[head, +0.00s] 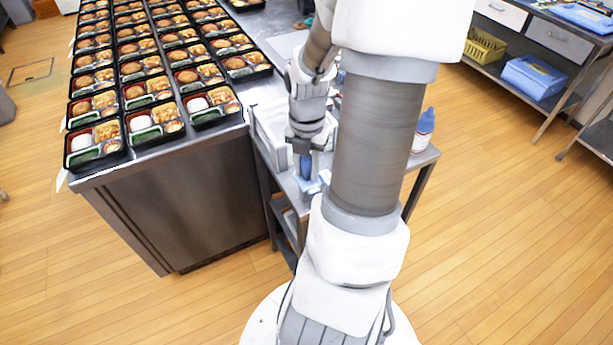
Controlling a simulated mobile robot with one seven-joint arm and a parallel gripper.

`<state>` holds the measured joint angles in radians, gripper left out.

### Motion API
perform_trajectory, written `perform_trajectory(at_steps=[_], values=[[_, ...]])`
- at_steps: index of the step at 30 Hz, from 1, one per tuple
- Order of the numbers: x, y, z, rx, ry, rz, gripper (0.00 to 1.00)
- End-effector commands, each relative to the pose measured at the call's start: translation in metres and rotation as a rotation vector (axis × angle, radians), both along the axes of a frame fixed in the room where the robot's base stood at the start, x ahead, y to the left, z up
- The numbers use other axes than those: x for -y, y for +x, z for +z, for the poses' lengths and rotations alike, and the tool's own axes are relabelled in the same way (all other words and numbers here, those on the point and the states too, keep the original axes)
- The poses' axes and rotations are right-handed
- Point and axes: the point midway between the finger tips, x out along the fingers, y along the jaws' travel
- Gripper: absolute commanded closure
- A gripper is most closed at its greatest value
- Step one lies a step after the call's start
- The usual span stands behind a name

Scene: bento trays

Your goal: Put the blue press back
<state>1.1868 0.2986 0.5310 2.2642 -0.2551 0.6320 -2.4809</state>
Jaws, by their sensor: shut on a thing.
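My gripper (303,152) points down over the small metal side table (283,178), in the middle of the head view. It is shut on a blue upright piece, the blue press (306,168). Only a small part of the press shows below the fingers. A pale blue and white item (313,186) lies just under it on the table's near end. I cannot tell whether the press touches it. My arm hides much of the table to the right.
A steel counter (190,195) with rows of filled bento trays stands at left. A white bin (262,125) sits beside my gripper. A bottle with a blue cap (424,128) stands right of my arm. Shelving with a yellow basket (485,48) and blue bin (533,77) is at back right.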

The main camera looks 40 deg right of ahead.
Motion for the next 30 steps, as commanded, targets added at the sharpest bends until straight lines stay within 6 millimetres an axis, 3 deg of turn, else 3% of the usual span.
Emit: perform_trajectory(at_steps=[5,21,30], values=[[0.007,0.001,-0.007,0.000,0.002,0.038,1.00],[0.072,0.073,-0.065,0.000,0.002,0.036,1.00],[0.081,0.081,-0.081,-0.003,0.001,0.037,1.00]])
